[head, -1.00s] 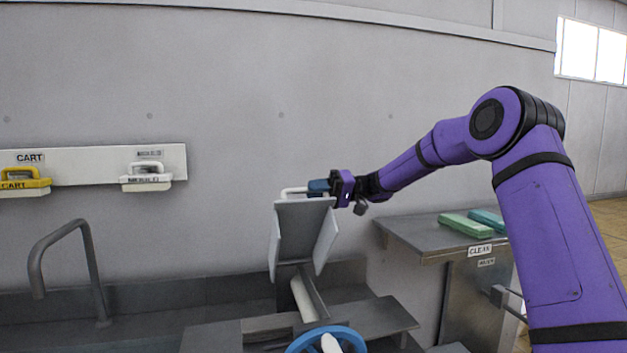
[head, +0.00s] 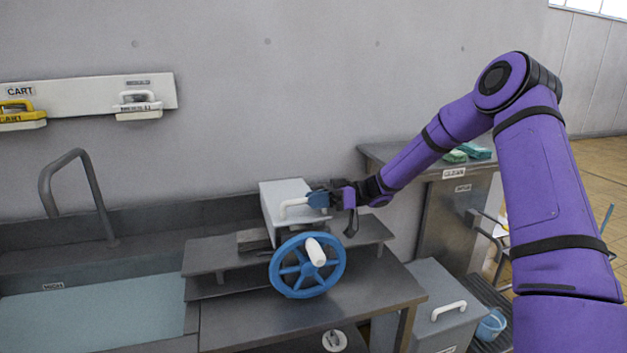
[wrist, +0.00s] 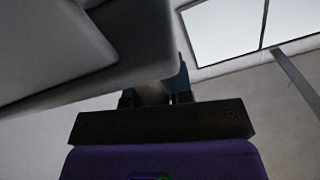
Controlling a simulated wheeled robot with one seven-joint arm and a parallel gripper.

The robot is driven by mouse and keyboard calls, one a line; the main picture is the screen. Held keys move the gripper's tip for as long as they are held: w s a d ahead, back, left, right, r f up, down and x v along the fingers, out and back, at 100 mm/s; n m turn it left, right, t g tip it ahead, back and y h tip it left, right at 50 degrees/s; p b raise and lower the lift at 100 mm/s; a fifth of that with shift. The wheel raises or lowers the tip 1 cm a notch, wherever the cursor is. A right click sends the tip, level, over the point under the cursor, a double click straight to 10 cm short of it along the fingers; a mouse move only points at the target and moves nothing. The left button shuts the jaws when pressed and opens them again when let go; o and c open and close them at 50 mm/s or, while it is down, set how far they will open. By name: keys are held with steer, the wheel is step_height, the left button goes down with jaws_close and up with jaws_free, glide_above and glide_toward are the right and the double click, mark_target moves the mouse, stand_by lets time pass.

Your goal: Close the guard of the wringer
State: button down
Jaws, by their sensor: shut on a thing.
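The wringer stands on the metal bench, with a blue spoked handwheel (head: 307,265) at its front. Its guard (head: 286,194) is a light grey cover, lowered over the rollers, which it hides from view. A white bar handle (head: 291,206) sticks out from the guard. My gripper (head: 318,200) is shut on this handle at the guard's right side. In the wrist view the grey guard (wrist: 60,50) fills the upper left, close to my gripper (wrist: 155,92). I cannot tell whether the guard rests fully on the wringer body.
A sink (head: 100,310) with water and a curved tap (head: 75,185) is at the left. A side table (head: 400,160) with green cloths or pads is behind my arm. A grey lidded bin (head: 437,305) stands at the lower right. Labelled brushes hang on the wall rail (head: 90,97).

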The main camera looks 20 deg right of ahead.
steer(key=shift+s+f+n, duration=0.2)
steer(key=shift+f+n, duration=0.05)
steer(key=shift+f, duration=0.4)
steer(key=shift+s+f+n, duration=0.2)
steer(key=shift+f+n, duration=0.05)
steer(key=shift+f, duration=0.4)
steer(key=shift+f, duration=0.1)
steer(key=c, duration=1.1)
jaws_free()
steer(key=shift+d, duration=0.15)
steer(key=d, duration=1)
steer(key=shift+d, duration=0.3)
